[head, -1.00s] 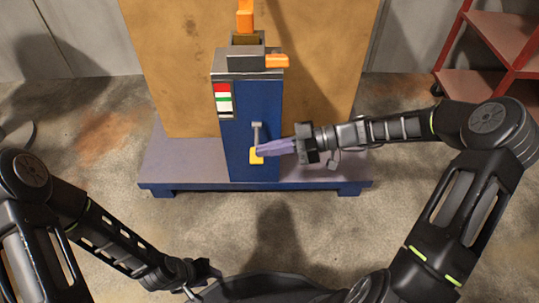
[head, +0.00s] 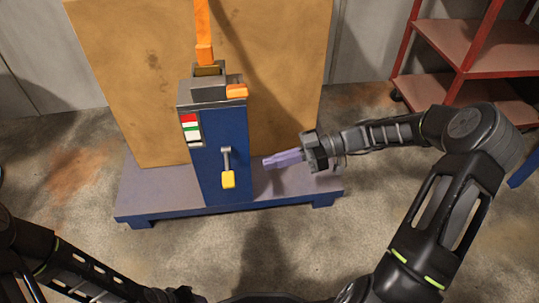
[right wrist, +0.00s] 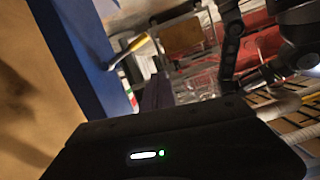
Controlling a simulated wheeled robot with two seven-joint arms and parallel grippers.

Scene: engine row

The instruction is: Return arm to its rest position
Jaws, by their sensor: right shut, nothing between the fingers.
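My right arm reaches in from the right in the head view. Its gripper (head: 268,162) has purple fingers, shut and empty, pointing left at the blue post (head: 222,150). The fingertips are apart from the post and from its lever with a yellow handle (head: 228,179). The lever hangs down on the post's front. In the right wrist view the blue post (right wrist: 72,55) runs along the left, with the yellow handle (right wrist: 137,43) beside it. My left arm shows at the lower left of the head view; its gripper fingers are not visible.
The post stands on a low blue platform (head: 150,205) before a tan panel (head: 140,70). An orange bar (head: 202,30) rises at its top, with an orange block (head: 237,91) alongside. A red shelf cart (head: 480,45) stands at the back right. Bare floor lies in front.

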